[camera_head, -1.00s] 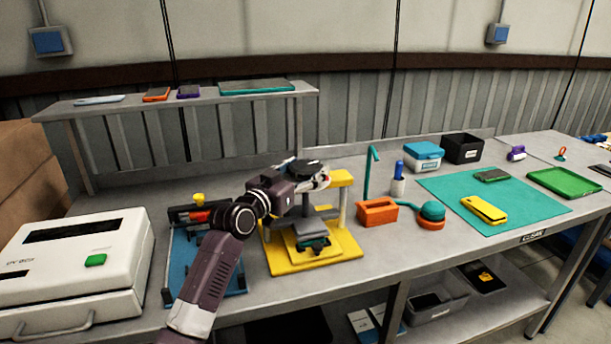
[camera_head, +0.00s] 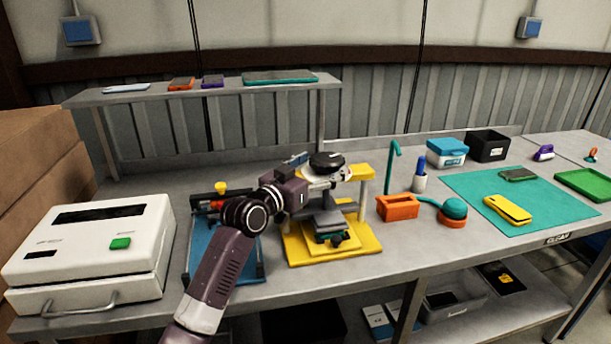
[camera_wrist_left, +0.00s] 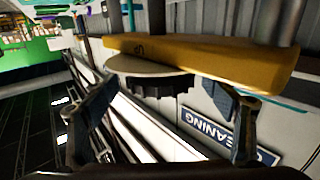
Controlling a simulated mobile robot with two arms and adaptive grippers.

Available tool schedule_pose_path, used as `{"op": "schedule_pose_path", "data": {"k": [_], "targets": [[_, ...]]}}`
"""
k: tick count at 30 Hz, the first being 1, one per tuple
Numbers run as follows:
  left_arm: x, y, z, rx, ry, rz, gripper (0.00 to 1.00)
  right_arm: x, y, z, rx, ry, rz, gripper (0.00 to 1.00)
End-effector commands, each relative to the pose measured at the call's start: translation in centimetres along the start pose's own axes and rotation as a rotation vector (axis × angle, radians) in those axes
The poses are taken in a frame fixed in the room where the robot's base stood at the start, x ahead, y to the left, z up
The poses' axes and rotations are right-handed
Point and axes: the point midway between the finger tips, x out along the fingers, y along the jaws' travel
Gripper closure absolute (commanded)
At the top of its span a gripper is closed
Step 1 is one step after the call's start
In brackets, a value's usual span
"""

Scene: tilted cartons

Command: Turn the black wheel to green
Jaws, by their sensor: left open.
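The black wheel (camera_head: 326,160) sits on top of the yellow press (camera_head: 357,173), over a pale disc. In the left wrist view the wheel (camera_wrist_left: 150,86) shows its ridged rim against the pale disc (camera_wrist_left: 140,66) and the yellow beam (camera_wrist_left: 210,60). My left gripper (camera_head: 318,171) is at the wheel's height, close to it. In the left wrist view its open fingers (camera_wrist_left: 166,98) stand on either side of the wheel, with visible gaps. Contact cannot be made out. No green mark is clear on the disc. My right gripper is not in view.
A white box with a green button (camera_head: 120,243) stands left. A blue fixture (camera_head: 208,262) lies under my left arm. An orange holder (camera_head: 398,207) and a teal-topped orange item (camera_head: 454,210) stand right of the press. A shelf (camera_head: 210,93) runs behind.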

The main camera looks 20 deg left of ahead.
Motion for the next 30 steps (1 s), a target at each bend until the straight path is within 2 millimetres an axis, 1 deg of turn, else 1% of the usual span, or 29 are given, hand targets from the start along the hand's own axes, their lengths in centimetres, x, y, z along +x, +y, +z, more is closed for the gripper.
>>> {"op": "schedule_pose_path", "data": {"k": [1,6,9,13,18,30], "targets": [[-1.1,-0.1,0.1,0.003,-0.002,-0.002,0.21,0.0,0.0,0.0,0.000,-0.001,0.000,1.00],[-4.6,-0.1,0.1,0.003,-0.002,-0.001,0.21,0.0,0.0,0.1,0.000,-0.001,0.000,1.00],[-6.4,0.0,0.1,0.004,-0.001,-0.001,0.21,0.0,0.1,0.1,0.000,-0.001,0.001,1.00],[-8.2,-0.1,0.0,0.003,0.000,-0.001,0.21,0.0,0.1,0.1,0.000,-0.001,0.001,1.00],[-9.2,0.0,0.0,0.001,0.000,0.000,0.21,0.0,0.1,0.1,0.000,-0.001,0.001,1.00],[-9.5,0.0,0.1,-0.002,-0.001,0.001,0.21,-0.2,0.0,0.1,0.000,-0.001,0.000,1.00]]}}
